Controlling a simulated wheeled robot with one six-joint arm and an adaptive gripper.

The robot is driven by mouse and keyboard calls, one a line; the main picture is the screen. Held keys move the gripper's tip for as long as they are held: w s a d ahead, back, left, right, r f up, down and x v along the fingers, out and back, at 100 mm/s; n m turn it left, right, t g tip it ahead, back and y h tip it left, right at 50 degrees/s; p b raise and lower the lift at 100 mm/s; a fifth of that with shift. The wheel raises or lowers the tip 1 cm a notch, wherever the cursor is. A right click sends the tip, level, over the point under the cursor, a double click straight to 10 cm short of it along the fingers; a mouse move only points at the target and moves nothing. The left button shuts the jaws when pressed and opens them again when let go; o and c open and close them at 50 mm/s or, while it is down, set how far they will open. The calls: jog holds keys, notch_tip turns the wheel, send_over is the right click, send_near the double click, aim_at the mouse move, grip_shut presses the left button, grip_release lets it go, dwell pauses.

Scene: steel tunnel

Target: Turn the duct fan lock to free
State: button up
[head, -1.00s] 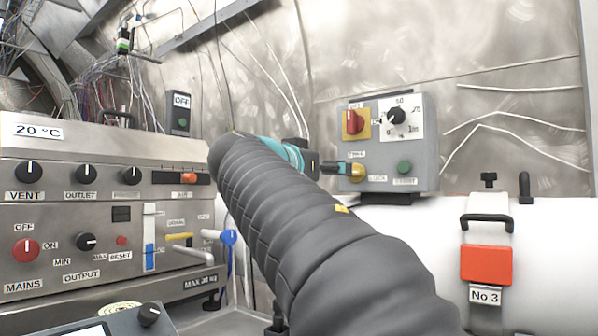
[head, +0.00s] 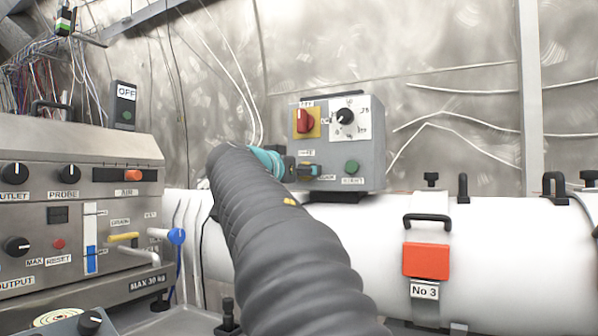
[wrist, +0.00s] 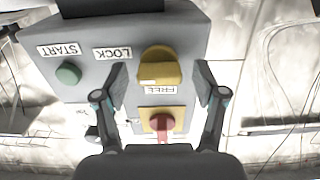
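The grey control box (head: 370,145) is on the back wall in the head view; it also shows upside down in the wrist view (wrist: 90,35). Its yellow lock knob (wrist: 158,66) sits between the labels LOCK (wrist: 112,53) and FREE (wrist: 160,90). My gripper (wrist: 160,80) is open, one finger on each side of the knob, with visible gaps; I cannot tell whether the fingers reach around it in depth. In the head view, my gripper (head: 307,170) is at the box's lower left and mostly covers the knob. Which label the knob points to is unclear.
A red rotary switch on a yellow plate (head: 306,122), a white dial (head: 346,118) and a green button (head: 351,167) share the box. A steel control panel (head: 80,210) stands at left. A white pipe with a red No 3 clamp (head: 426,260) runs below right.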

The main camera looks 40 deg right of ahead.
jog(key=c, duration=1)
jog(key=shift+c, duration=0.2)
jog(key=shift+n, duration=0.3)
jog(key=shift+n+p, duration=0.9)
jog(key=shift+n, duration=7.8)
jog(key=shift+f, duration=0.1)
jog(key=o, duration=1.1)
jog(key=shift+o, duration=0.2)
